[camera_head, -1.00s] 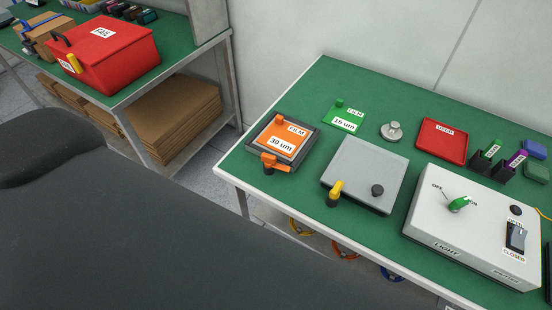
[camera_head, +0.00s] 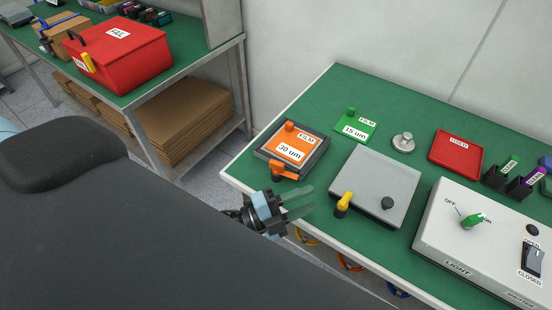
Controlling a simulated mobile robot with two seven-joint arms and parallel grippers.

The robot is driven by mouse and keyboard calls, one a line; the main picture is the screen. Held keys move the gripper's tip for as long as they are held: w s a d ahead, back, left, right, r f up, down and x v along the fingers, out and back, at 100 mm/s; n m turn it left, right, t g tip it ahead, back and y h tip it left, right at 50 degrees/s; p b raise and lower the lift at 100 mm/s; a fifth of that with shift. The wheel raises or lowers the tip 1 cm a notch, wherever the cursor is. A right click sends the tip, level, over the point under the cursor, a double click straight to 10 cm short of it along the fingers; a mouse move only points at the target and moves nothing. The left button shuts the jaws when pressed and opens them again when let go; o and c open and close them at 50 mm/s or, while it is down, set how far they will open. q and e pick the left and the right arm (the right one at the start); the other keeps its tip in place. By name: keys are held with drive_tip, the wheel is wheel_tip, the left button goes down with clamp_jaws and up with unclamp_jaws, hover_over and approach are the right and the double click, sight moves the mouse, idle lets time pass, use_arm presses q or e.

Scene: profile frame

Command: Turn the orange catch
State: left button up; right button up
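The orange catch (camera_head: 286,171) sits at the front edge of the dark frame (camera_head: 318,160) that holds the orange "FILM 30 um" card (camera_head: 292,143). Its lever lies across the frame's front edge, pointing right and slightly toward me. My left gripper (camera_head: 311,199) is in front of the table's front left edge, just below and to the right of the catch in the picture. Its two pale, see-through fingers point right and stand apart with nothing between them. It appears clear of the catch. My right gripper is out of view.
A grey plate (camera_head: 375,178) with a yellow catch (camera_head: 343,203) and a dark knob lies right of the frame. A green film card (camera_head: 355,127) and a metal weight (camera_head: 403,142) lie behind. A white light box (camera_head: 460,250) stands at right, and a red tray (camera_head: 456,153) lies behind it.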

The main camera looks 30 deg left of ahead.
use_arm(q)
drive_tip(key=w+d+r+m+g+h, duration=0.1)
drive_tip(key=d+r+m+g+h, duration=0.15)
drive_tip(key=m+g, duration=0.4)
drive_tip(key=d+r+m+g+h, duration=0.1)
drive_tip(key=r+m+g+h, duration=0.2)
drive_tip(key=m, duration=0.7)
drive_tip(key=m+g+y+b, duration=0.2)
drive_tip(key=m+g+y, duration=0.3)
drive_tip(key=m+y, duration=0.95)
approach(275, 162)
drive_tip(key=f+h, duration=0.1)
drive_tip(key=shift+p+x, duration=0.5)
drive_tip(key=shift+x, duration=3.65)
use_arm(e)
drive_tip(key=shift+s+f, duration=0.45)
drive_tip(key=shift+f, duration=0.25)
use_arm(q)
drive_tip(key=shift+a, duration=0.15)
clamp_jaws()
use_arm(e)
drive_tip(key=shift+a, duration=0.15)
